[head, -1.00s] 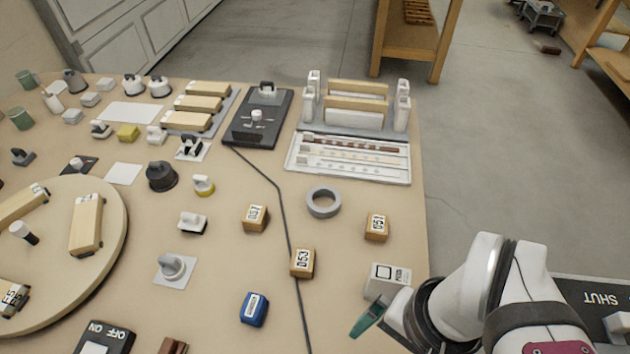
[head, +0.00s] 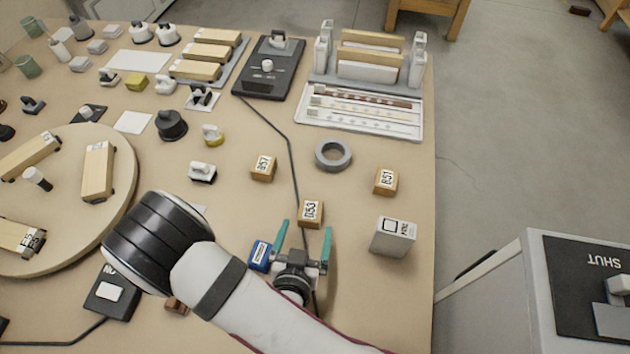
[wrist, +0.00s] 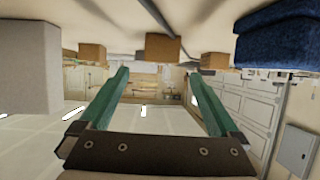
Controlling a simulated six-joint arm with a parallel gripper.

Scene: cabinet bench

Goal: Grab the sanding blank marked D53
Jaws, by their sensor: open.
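The wooden block marked D53 (head: 310,213) sits on the bench, its label facing up. My gripper (head: 304,232) is open and empty on the block's near side, its green fingers pointing towards it. In the wrist view the picture is upside down, and the D53 block (wrist: 162,47) shows ahead between the fingertips (wrist: 158,73), slightly beyond them. No contact with the block shows. A similar block that seems to read D57 (head: 263,168) stands farther back to the left. Another, ending in 51 (head: 386,182), stands to the right.
A blue block (head: 260,254) lies close beside my left finger. A white box (head: 393,237) stands to the right. A grey tape ring (head: 333,155) lies behind the blocks. A black cable (head: 292,160) runs past D53. A round wooden board (head: 120,220) is at left.

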